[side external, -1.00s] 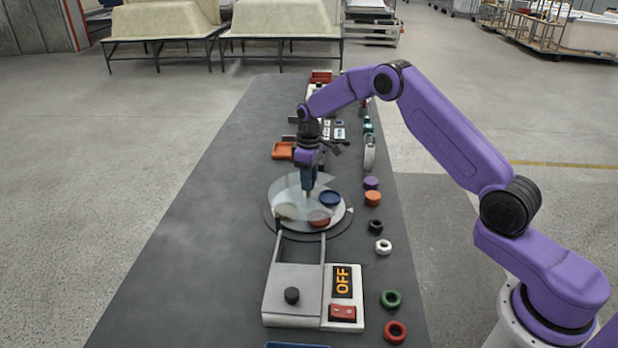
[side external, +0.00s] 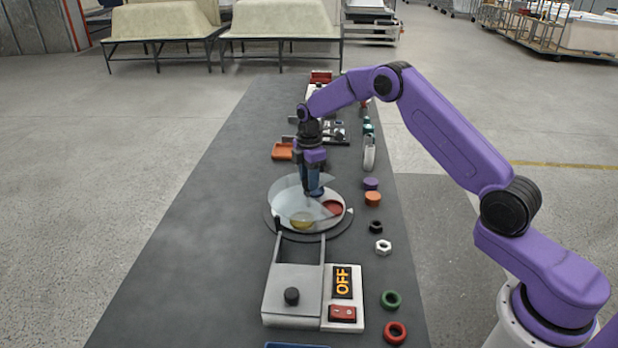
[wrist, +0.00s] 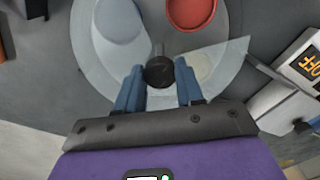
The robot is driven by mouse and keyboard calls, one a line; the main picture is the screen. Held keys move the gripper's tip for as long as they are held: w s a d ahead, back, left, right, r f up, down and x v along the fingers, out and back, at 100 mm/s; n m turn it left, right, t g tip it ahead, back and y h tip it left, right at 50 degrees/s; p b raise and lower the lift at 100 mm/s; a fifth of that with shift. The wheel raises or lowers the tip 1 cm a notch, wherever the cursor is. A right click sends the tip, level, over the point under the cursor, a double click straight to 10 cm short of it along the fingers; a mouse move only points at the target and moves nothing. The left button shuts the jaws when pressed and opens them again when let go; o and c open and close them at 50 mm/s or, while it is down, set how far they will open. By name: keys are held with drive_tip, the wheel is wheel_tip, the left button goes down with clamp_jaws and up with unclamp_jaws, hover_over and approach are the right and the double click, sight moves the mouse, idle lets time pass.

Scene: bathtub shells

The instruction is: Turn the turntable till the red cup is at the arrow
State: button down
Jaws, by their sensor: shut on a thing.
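The turntable (side external: 284,225) is a pale round disc on a darker base, partly under a clear fan-shaped cover (side external: 290,200). The red cup (side external: 333,208) sits on its right side, uncovered; it also shows at the top of the wrist view (wrist: 190,12). A yellowish cup (side external: 303,221) is at the disc's front, under the cover. A pale bluish cup (wrist: 120,22) shows through the cover in the wrist view. My gripper (wrist: 158,76) is shut on the dark centre knob (wrist: 158,72). A small pale pointer (side external: 350,211) at the right rim may be the arrow; its shape is unclear.
A grey box with an OFF display (side external: 342,283) and a red switch stands in front of the turntable. Several coloured rings and nuts line the right table edge. An orange tray (side external: 283,151) lies behind. The table left of the turntable is clear.

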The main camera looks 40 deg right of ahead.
drive_tip(key=shift+n, duration=0.8)
drive_tip(key=c, duration=0.7)
unclamp_jaws()
wheel_tip(320, 180, up, 18)
drive_tip(key=shift+f, duration=0.25)
drive_tip(key=shift+a, duration=0.1)
